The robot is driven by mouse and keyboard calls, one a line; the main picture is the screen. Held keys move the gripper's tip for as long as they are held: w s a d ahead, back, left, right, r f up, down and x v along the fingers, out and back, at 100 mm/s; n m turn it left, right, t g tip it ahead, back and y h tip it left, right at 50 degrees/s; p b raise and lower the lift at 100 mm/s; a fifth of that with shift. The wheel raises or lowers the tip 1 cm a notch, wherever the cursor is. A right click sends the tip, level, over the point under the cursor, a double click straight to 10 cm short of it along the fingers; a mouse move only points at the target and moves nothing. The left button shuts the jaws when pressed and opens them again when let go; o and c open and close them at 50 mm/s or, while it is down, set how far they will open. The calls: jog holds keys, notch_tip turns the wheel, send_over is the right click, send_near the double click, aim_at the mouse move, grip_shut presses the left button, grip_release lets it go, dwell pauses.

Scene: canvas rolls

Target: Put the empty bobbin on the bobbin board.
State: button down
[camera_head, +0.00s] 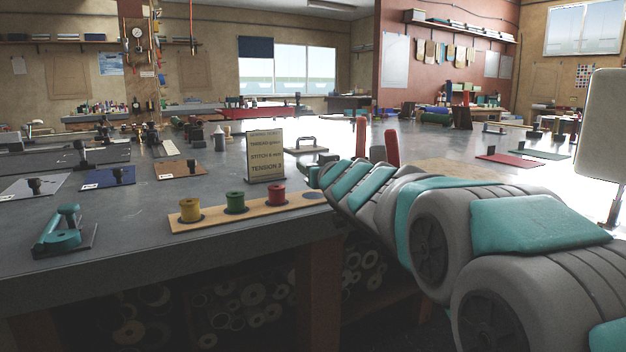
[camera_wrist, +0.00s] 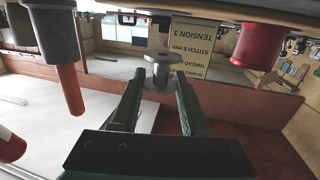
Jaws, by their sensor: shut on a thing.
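In the wrist view, which is upside down, my gripper (camera_wrist: 160,88) is shut on a grey, bare-cored empty bobbin (camera_wrist: 160,60). In the head view, the bobbin board (camera_head: 211,219) is a light wooden strip along the table's front edge. It holds a yellow spool (camera_head: 190,209), a green spool (camera_head: 235,202) and a red spool (camera_head: 277,195). A dark round spot (camera_head: 314,195) at its right end is bare. The red spool also shows in the wrist view (camera_wrist: 257,46), right of the bobbin. The bobbin seems apart from the board. My arm largely hides the gripper in the head view.
A sign card (camera_head: 265,157) stands behind the board. A teal tool (camera_head: 62,232) sits at the table's left front. Two red upright handles (camera_head: 391,146) stand beyond my arm. Grey tabletop (camera_head: 140,207) is clear left of the board.

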jog(key=shift+w, duration=0.4)
jog(key=shift+f+b, duration=0.35)
jog(key=shift+f, duration=1.4)
jog(key=shift+f, duration=0.1)
jog(key=shift+c, duration=2)
grip_release()
jog(key=shift+w+r, duration=0.1)
jog(key=shift+r, duration=0.1)
jog(key=v, duration=1.2)
jog(key=shift+f+b, duration=0.15)
jog(key=shift+b, duration=0.15)
